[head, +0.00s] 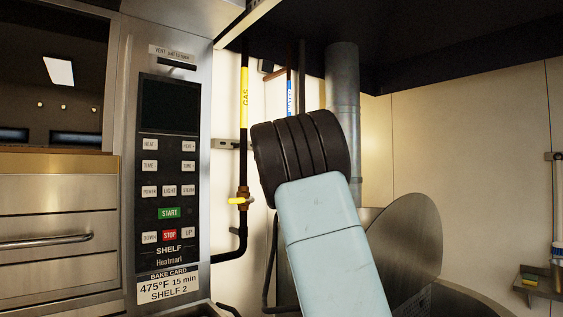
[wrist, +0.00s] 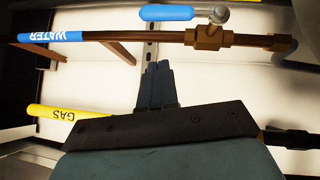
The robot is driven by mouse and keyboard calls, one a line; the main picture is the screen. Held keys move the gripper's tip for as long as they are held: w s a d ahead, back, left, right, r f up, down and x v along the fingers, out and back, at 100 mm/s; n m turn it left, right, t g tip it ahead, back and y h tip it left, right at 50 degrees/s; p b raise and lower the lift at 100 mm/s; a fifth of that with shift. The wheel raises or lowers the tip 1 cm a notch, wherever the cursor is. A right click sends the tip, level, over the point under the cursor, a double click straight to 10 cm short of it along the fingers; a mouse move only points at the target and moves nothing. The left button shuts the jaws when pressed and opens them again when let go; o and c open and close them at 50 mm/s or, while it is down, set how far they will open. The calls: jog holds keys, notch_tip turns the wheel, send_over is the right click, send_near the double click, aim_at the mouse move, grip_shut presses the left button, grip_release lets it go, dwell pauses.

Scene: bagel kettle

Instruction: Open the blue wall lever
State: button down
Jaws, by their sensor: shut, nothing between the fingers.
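The blue wall lever (wrist: 180,13) shows at the top of the wrist view. It lies roughly parallel to the water pipe (wrist: 115,37), joined by a round metal hub to a brass valve body (wrist: 208,37). My gripper (wrist: 158,67) has its dark fingers together and empty. In the wrist view its tips are below the pipe and apart from the lever. In the head view my arm hides the gripper, the lever and the valve. Only a bit of the water pipe's blue label (head: 290,97) shows there, left of a grey duct.
The gas pipe (head: 244,130) has a yellow label and a yellow lever (head: 237,201), left of my arm. The oven control panel (head: 168,180) stands further left. A round metal kettle lid (head: 400,240) is at right. A metal wall strip (wrist: 150,50) runs behind the pipes.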

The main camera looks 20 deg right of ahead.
jog(key=r+v, duration=0.1)
jog(key=v, duration=0.6)
jog(key=shift+s+a, duration=0.3)
dwell(0.4)
